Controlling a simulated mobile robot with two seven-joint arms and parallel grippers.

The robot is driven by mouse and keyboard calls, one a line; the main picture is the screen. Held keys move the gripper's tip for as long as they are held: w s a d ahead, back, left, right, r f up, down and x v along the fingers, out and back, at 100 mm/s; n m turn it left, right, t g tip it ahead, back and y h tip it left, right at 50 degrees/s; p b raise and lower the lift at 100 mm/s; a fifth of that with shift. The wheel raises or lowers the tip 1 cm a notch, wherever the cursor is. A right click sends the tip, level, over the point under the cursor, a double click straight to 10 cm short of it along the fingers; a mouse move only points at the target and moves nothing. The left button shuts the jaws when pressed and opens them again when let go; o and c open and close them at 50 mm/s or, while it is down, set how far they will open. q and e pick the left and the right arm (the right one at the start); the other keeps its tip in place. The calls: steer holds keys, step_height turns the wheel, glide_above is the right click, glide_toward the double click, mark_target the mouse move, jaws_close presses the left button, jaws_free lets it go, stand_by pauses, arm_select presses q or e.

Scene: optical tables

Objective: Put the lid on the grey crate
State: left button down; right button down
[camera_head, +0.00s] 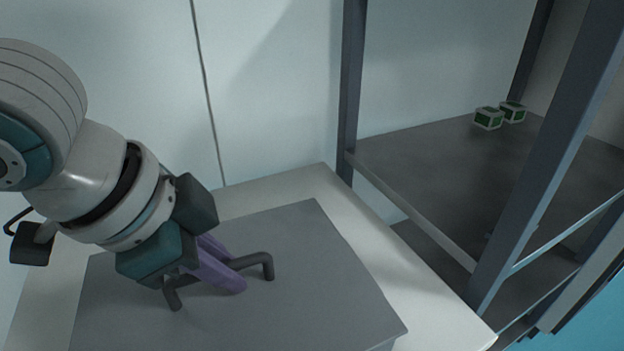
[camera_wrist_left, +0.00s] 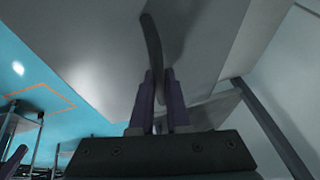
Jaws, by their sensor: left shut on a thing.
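The lid (camera_head: 310,300) is a flat grey slab with a dark bar handle (camera_head: 262,262) on top. It lies over the white table at the lower middle of the head view. My left gripper (camera_head: 222,274) has purple fingers and is shut on the handle. In the left wrist view the dark handle (camera_wrist_left: 152,42) runs between the purple fingertips (camera_wrist_left: 159,80). The lid hides what is under it, so I cannot tell whether it rests on the grey crate or hangs above the table. My right gripper is not in view.
The white table (camera_head: 365,225) shows bare behind and to the right of the lid. A dark metal rack (camera_head: 430,160) stands at the right, its post close to the table. A pale wall is behind.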

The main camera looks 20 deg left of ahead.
arm_select(q)
steer(key=shift+f, duration=0.1)
stand_by(0.3)
steer(key=c, duration=0.8)
jaws_free()
steer(key=p+v, duration=0.1)
steer(key=v, duration=0.9)
steer(key=shift+p, duration=0.4)
